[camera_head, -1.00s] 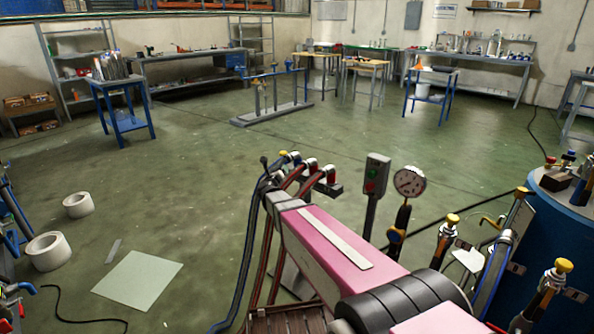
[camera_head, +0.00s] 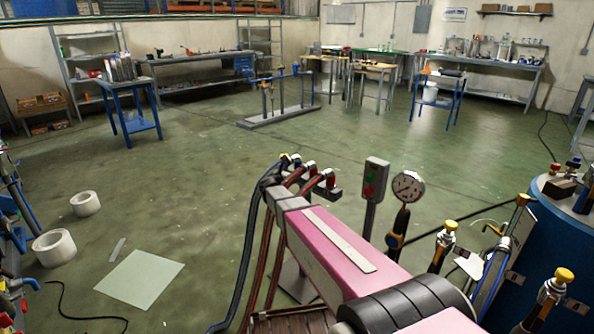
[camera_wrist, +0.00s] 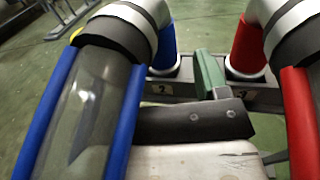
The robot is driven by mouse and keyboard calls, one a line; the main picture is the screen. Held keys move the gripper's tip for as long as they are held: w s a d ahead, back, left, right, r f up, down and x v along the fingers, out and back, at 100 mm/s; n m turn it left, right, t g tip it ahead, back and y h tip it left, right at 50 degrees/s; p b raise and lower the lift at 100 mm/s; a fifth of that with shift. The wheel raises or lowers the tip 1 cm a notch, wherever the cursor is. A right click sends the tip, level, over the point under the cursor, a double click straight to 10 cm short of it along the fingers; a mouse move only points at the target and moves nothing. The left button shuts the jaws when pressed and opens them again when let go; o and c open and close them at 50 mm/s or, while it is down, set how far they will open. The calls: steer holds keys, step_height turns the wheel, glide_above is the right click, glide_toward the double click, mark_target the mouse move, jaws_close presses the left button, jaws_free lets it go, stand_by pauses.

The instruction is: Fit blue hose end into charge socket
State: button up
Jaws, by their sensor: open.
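The blue hose with clear wall and blue stripes (camera_wrist: 80,115) fills the left of the wrist view. Its bent grey end (camera_wrist: 135,25) has a blue collar (camera_wrist: 166,48) at the rail position marked 2. In the head view a dark bluish hose (camera_head: 241,260) hangs left of the hose holder. My gripper (camera_wrist: 215,92) is open; its dark bar and pale body lie between the blue and red hoses, and the green piece above may be a finger. It does not hold the blue hose. In the head view it is hidden beyond my arm. I cannot identify the charge socket.
A red hose (camera_wrist: 297,115) with a red collar (camera_wrist: 247,45) stands close on the right. In the head view, a button box (camera_head: 375,180), a gauge (camera_head: 408,187) and a blue drum (camera_head: 550,250) stand on the right. The floor beyond is largely clear.

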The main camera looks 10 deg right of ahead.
mark_target(296, 168)
steer(key=x, duration=0.5)
steer(key=shift+w+f, duration=0.1)
steer(key=c, duration=1.2)
